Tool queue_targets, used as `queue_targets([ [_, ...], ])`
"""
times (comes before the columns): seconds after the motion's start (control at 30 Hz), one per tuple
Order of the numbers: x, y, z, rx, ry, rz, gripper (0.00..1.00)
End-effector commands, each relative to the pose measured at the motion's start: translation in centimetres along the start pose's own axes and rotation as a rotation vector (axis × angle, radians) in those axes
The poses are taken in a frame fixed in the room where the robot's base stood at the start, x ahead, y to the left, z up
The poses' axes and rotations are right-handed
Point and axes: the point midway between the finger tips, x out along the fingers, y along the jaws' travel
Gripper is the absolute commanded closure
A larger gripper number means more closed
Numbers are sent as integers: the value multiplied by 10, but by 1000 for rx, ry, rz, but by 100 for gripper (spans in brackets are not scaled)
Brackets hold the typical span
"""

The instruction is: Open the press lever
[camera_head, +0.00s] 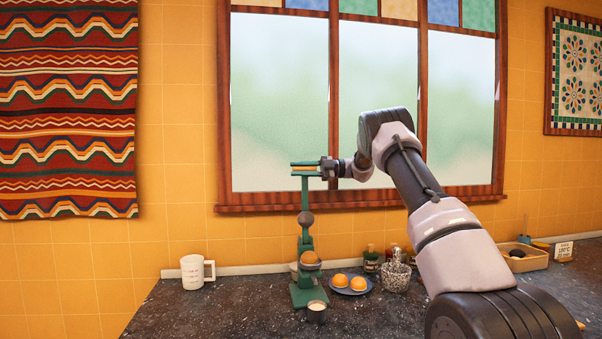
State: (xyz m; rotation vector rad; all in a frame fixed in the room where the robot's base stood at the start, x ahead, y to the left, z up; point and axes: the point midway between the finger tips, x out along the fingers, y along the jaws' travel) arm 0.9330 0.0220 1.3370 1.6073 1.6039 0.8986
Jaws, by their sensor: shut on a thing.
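A green press (305,245) stands upright on the dark counter, with an orange fruit half (310,257) in its middle. Its lever (306,174) is at the top of the press, with a green and yellowish handle end. My gripper (322,169) reaches in from the right at the height of the lever's top and is shut on the lever. The fingertips are small in this view and partly merge with the handle. A small metal cup (317,311) stands at the foot of the press.
A white mug (196,271) stands to the left. A plate (370,288) with oranges, a glass holder (396,276) and small bottles (371,260) stand to the right of the press. A tray (527,262) lies farther right. The window (280,100) is behind my arm.

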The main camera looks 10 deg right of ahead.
Motion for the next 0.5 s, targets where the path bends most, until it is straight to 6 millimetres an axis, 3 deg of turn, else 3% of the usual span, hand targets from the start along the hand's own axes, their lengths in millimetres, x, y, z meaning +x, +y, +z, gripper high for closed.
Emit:
queue_targets([
  [0.13, -2, -4, 16, 10, -9, -9, 100],
  [0.5, -2, -3, 22, 13, -10, -11, 100],
])
